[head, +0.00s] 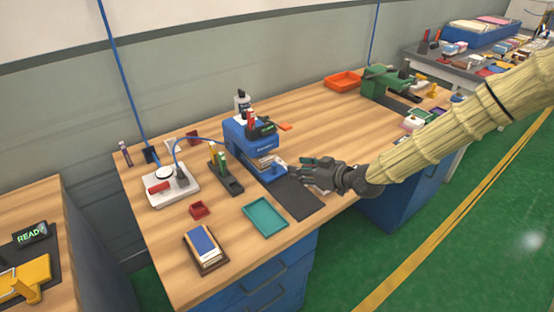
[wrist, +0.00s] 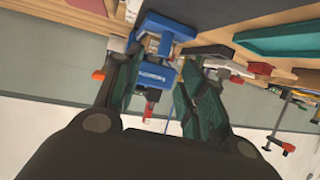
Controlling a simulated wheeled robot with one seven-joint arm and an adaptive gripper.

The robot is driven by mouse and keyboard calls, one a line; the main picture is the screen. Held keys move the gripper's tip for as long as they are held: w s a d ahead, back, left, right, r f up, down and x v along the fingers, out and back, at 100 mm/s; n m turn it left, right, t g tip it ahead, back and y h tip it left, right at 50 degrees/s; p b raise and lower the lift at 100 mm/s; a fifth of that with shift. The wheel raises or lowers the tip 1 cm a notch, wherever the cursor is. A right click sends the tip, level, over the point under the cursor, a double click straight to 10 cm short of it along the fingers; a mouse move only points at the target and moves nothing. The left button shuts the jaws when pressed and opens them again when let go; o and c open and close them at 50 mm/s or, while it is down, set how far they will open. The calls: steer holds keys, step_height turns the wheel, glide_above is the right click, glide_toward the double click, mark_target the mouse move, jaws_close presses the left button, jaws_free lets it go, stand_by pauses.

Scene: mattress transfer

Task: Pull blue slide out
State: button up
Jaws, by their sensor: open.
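A blue machine (head: 238,136) stands on the wooden workbench. A low blue part, which looks like the slide (head: 270,175), sticks out at its front toward the dark mat. The blue machine body (wrist: 154,77) shows between my fingers in the wrist view, upside down, with the likely slide (wrist: 168,24) above it. My gripper (head: 303,169) is open, just right of the machine's front, above the mat. Its fingers (wrist: 157,68) show spread in the wrist view, with nothing visibly held. I cannot tell whether a finger touches the slide.
A dark mat (head: 298,197) lies below my gripper. A teal tray (head: 265,217) and a notebook on a brown tray (head: 203,243) lie to the left. A green clamp-like machine (head: 385,82) and an orange bin (head: 343,81) stand behind. The bench's front edge is close.

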mark_target(277, 175)
steer(key=shift+w+a, duration=0.15)
steer(key=shift+a, duration=0.2)
steer(key=p+x, duration=0.2)
steer(key=x, duration=0.7)
steer(key=shift+a, duration=0.45)
steer(key=shift+w, duration=0.1)
jaws_close()
